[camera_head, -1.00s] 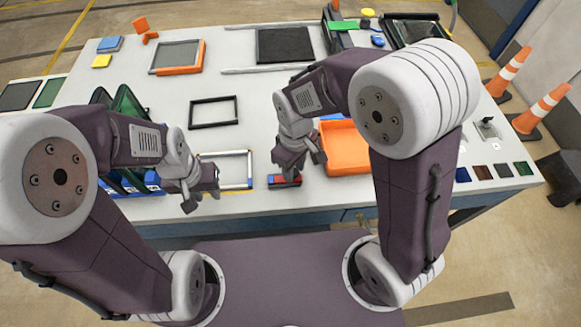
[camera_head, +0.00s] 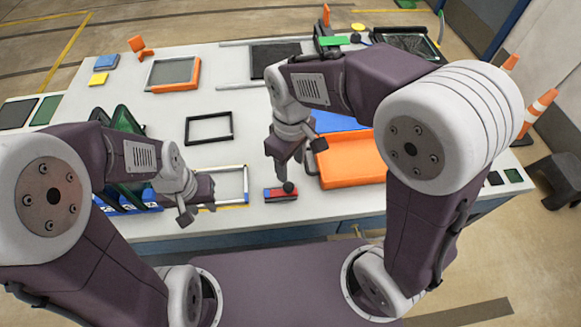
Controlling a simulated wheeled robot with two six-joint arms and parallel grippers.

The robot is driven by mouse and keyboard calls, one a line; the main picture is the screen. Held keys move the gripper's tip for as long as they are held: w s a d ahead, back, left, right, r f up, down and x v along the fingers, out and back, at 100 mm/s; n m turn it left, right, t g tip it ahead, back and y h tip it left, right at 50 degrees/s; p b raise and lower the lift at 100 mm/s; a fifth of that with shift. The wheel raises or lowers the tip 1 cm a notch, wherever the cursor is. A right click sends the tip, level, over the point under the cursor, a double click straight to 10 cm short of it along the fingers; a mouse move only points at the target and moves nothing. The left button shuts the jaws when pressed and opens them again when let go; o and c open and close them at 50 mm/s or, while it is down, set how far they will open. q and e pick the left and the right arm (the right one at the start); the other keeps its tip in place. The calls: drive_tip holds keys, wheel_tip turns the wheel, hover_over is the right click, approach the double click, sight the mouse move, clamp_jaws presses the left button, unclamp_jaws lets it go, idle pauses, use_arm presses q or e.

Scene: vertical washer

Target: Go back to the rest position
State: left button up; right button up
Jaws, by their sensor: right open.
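My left gripper (camera_head: 197,203) is over the table's front left part, beside a white-and-blue frame (camera_head: 232,170). Its fingertips look apart and I see nothing between them. My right gripper (camera_head: 303,168) is open and empty, with its fingers spread. One finger hangs just above or at a small red and blue block (camera_head: 276,196) near the front edge; I cannot tell whether they touch. The other finger is by the left side of an orange tray (camera_head: 352,181). Both arms are bent in front of me.
The white table (camera_head: 140,110) spans the view. A black frame (camera_head: 209,127) lies in its middle. A blue piece (camera_head: 338,122) lies behind the orange tray. Dark green and blue parts (camera_head: 128,200) stand at left. Orange cones (camera_head: 537,112) stand beyond the right edge. The table's centre is mostly clear.

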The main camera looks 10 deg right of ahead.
idle(0.4)
